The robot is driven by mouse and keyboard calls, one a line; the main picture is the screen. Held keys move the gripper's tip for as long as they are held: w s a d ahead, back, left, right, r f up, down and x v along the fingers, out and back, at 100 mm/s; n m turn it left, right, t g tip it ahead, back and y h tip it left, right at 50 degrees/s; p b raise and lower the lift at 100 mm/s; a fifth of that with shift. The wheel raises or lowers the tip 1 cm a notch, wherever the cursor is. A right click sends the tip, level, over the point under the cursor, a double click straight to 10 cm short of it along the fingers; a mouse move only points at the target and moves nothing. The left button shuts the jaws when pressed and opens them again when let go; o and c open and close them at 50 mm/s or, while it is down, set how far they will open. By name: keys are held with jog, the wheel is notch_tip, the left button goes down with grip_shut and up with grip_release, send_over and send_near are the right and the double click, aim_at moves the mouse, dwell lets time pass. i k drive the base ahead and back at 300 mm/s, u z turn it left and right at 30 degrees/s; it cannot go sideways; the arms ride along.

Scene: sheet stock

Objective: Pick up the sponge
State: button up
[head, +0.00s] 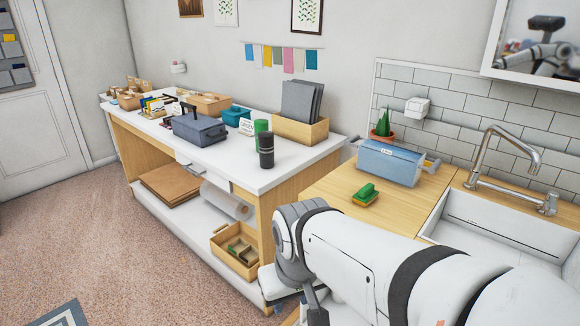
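The sponge (365,194) is a small block, green on top with a yellow edge below. It lies on the wooden counter, left of the sink and in front of a light blue box. Nothing touches it from above. My white arm reaches in from the lower right and bends down at the bottom middle, nearer to the camera than the sponge. The fingers of my gripper do not show; the lower end of the arm runs out of the picture.
The light blue box (390,162) and a potted plant (381,130) stand behind the sponge. A sink (480,246) with a tall tap (487,160) is to the right. Counter around the sponge is bare.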

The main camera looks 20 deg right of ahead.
aim_at(367, 195)
jog(key=z, duration=0.55)
jog(key=i, duration=0.95)
jog(key=z, duration=0.75)
